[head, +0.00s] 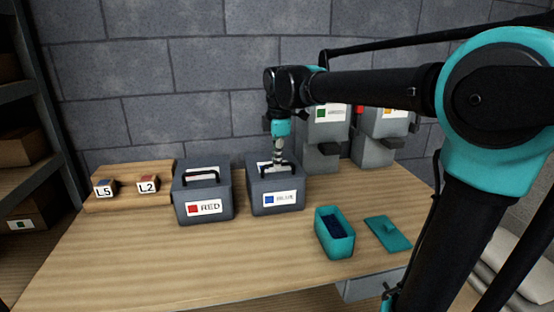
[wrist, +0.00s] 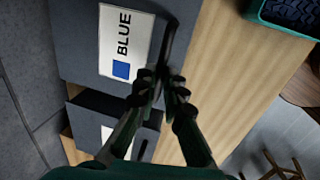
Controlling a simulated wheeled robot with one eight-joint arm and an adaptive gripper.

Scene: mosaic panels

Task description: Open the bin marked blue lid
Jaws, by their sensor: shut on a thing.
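The bin marked BLUE (head: 262,200) is a dark grey box with a blue square on its white label, standing on the table. Its lid (head: 290,170) looks closed in the head view. My gripper (head: 278,165) is above the lid, pointing down. In the wrist view my gripper (wrist: 160,82) is shut on the dark lid handle (wrist: 167,48), and its fingertips hide part of it. The BLUE label (wrist: 124,44) also shows in the wrist view.
The RED bin (head: 203,195) stands close on the left. A wooden block rack (head: 120,203) with L5 and L2 blocks is further left. A teal container (head: 350,240) and its flat lid (head: 388,234) lie right. Grey dispensers (head: 322,158) stand behind. The front table is clear.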

